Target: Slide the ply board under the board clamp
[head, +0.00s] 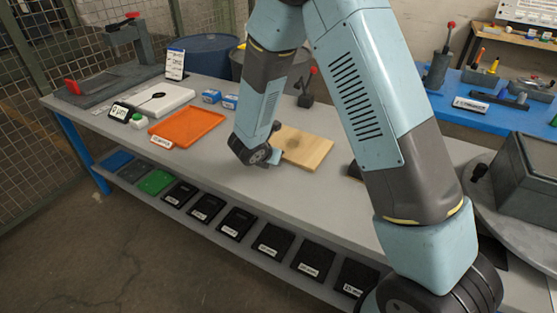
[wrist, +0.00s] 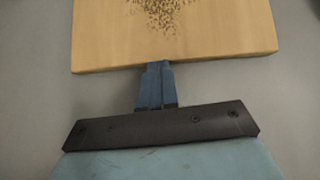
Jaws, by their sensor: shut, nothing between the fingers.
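The ply board (head: 303,149) is a light wooden square with a dark speckled patch, lying flat on the grey bench. In the wrist view the board (wrist: 110,42) fills the top, its near edge at my fingertips. My gripper (head: 278,160) is low at the board's left side. In the wrist view its blue fingers (wrist: 157,68) are together and empty, at or touching that edge; I cannot tell if there is contact. A small dark clamp with a red-tipped handle (head: 306,92), apparently the board clamp, stands behind the board. My arm hides part of the bench to the right.
An orange tray (head: 188,126), a white plate (head: 160,99) and small blue boxes (head: 211,96) lie left on the grey bench (head: 215,165). A dark press (head: 122,60) stands at the far left. Dark bins (head: 238,222) line the lower shelf. Bench in front of the board is clear.

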